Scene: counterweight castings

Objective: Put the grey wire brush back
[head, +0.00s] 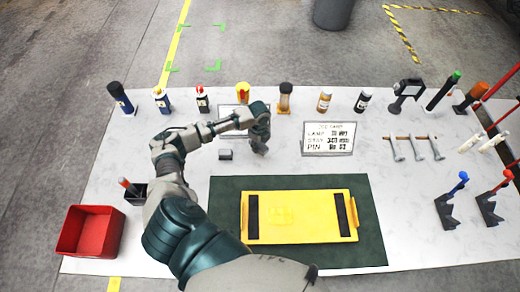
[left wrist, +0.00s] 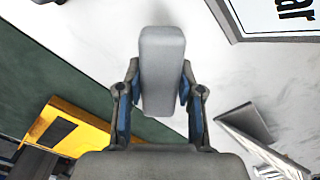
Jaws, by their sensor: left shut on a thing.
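My left gripper (head: 260,146) is over the white table, behind the green mat, pointing down. In the left wrist view its two fingers (left wrist: 160,88) are shut on a grey, rounded, block-like thing, which I take to be the grey wire brush (left wrist: 162,62). Its bristles do not show. In the head view the gripper mostly hides it, and I cannot tell whether it touches the table. A small grey block or holder (head: 225,154) stands just left of the gripper; a grey boxy piece (left wrist: 243,123) shows at right in the left wrist view. My right gripper is not in view.
A yellow tray (head: 300,237) lies on the green mat (head: 225,190). A printed sign (head: 328,138) is right of the gripper. Several bottles and tools line the back edge. A red bin (head: 90,231) and a black holder (head: 133,194) are at left. Bare table lies between gripper and sign.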

